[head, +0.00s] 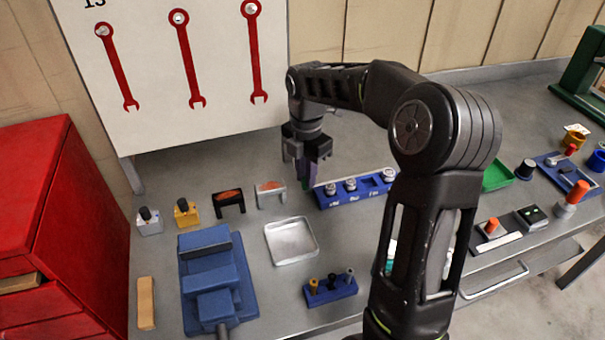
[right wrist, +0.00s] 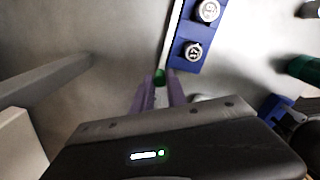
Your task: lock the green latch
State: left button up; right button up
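A small green knob, which looks like the green latch's handle (head: 306,184), sits at the left end of the blue socket rack (head: 351,191). A thin pale bar runs from it along the rack's back edge. My right gripper (head: 303,175) points down over the knob. In the right wrist view, its purple fingers (right wrist: 160,92) stand on both sides of the green knob (right wrist: 160,76) and appear closed on it. The fingers hide part of the knob, and contact is hard to see. My left gripper is not in view.
A metal tray (head: 291,241), a blue vise (head: 212,275) and a small blue bit holder (head: 330,291) lie in front on the bench. A green tray (head: 497,175) and several switches are at the right. A red cabinet (head: 60,220) stands at the left.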

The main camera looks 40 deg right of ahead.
jog(key=o, duration=0.5)
jog(key=shift+d, duration=0.2)
jog(key=shift+r, duration=0.1)
notch_tip(320, 180, up, 8)
jog(key=shift+f, duration=0.2)
jog(key=shift+s, duration=0.1)
dwell(0.4)
